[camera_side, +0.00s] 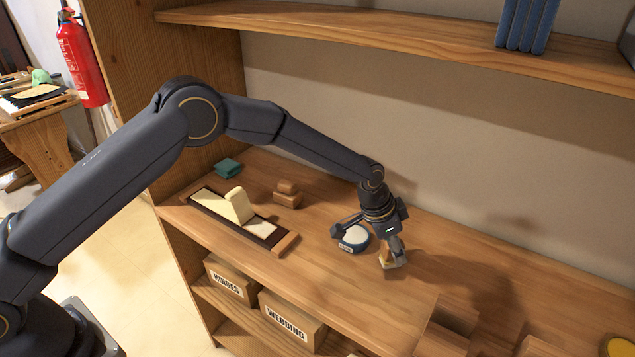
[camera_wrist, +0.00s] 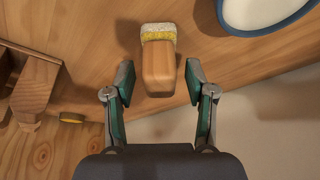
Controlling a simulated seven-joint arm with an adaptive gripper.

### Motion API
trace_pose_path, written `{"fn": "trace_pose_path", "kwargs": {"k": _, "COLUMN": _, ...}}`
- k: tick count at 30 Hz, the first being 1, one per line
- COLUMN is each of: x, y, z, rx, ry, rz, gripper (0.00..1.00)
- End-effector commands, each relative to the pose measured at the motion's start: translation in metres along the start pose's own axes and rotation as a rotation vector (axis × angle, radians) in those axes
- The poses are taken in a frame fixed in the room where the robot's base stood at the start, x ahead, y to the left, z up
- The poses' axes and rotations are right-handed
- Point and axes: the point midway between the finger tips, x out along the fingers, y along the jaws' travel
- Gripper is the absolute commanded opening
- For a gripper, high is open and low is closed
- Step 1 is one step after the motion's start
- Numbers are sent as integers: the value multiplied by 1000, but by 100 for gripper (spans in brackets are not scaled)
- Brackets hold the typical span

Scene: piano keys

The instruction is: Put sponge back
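A wooden-handled block with a yellow and white spongy face, which I take as the sponge (camera_side: 389,263), rests on the bench; it also shows in the wrist view (camera_wrist: 158,62), spongy end away from me. My gripper (camera_side: 370,242) is low over the bench beside it. In the wrist view my gripper (camera_wrist: 160,76) is open, with a finger on each side of the wooden handle and a gap to both. A round blue-rimmed dish (camera_side: 354,238) with a white inside stands just left of the sponge; part of it shows in the wrist view (camera_wrist: 262,12).
A dark tray (camera_side: 264,229) with cream pieces lies to the left. A small wooden block (camera_side: 288,194) and a teal cloth (camera_side: 228,168) lie behind it. Wooden stands (camera_side: 446,325) are at the front right, with a yellow tin (camera_side: 618,347) beyond. A shelf (camera_side: 420,35) runs above.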

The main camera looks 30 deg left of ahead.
Motion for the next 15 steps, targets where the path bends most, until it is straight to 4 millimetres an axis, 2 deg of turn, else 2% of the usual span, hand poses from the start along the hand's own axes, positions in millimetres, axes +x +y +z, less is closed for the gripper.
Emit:
{"fn": "trace_pose_path", "kwargs": {"k": 8, "x": -4, "y": 0, "z": -2, "rx": 0, "ry": 1, "rz": -1, "gripper": 55}}
{"fn": "trace_pose_path", "kwargs": {"k": 11, "x": -15, "y": -1, "z": -2, "rx": 0, "ry": 2, "rz": -1, "gripper": 55}}
{"fn": "trace_pose_path", "kwargs": {"k": 15, "x": -46, "y": -1, "z": -3, "rx": 0, "ry": 5, "rz": -2, "gripper": 55}}
